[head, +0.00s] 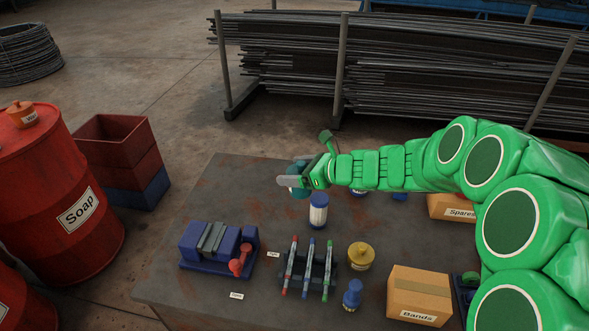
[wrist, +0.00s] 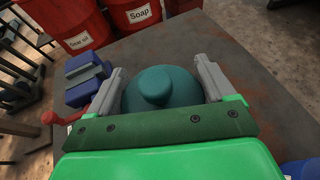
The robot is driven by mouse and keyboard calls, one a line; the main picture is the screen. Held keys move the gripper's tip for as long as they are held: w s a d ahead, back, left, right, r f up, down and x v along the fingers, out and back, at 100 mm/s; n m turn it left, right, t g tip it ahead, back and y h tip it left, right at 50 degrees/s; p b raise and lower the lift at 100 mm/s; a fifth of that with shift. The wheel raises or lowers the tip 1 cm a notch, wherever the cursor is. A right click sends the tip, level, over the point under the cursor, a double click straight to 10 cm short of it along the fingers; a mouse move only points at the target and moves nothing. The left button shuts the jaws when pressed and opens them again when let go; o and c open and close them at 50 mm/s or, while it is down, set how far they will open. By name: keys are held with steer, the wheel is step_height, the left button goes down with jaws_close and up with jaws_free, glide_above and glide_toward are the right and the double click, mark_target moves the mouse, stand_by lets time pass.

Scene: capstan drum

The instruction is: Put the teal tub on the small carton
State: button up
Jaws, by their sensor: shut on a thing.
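The teal tub (wrist: 165,90) is between the two grey fingers of my gripper (wrist: 158,78) in the wrist view, with its round knobbed lid facing the camera. My gripper is shut on it. In the head view my gripper (head: 298,183) is over the back part of the table, and the tub (head: 297,192) is mostly hidden behind it. I cannot tell whether the tub touches the table. A carton labelled "Bands" (head: 419,292) stands at the table's front right. Another carton, labelled "Spares" (head: 447,207), is behind it, partly hidden by my arm. I cannot tell which is smaller.
A white jar with a blue lid (head: 318,211) stands just beside my gripper. A pen rack (head: 308,272), a yellow pot (head: 361,256), a small blue bottle (head: 352,295) and a blue machine (head: 217,247) crowd the front. The table's back left (head: 225,185) is clear.

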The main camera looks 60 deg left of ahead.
steer(key=shift+s+d, duration=0.15)
steer(key=shift+d, duration=0.1)
steer(key=shift+d, duration=0.1)
steer(key=w+d+r, duration=0.3)
steer(key=d, duration=0.9)
steer(key=w+d+r, duration=0.2)
steer(key=w+d, duration=0.1)
steer(key=d, duration=0.8)
steer(key=s+d+r, duration=0.2)
steer(key=s+d, duration=0.3)
steer(key=d, duration=0.6)
steer(key=s+d+r, duration=0.1)
steer(key=s+d, duration=0.3)
steer(key=d, duration=0.7)
glide_above(415, 285)
steer(key=shift+m+t, duration=0.3)
steer(key=shift+m, duration=0.1)
steer(key=shift+f, duration=6.3)
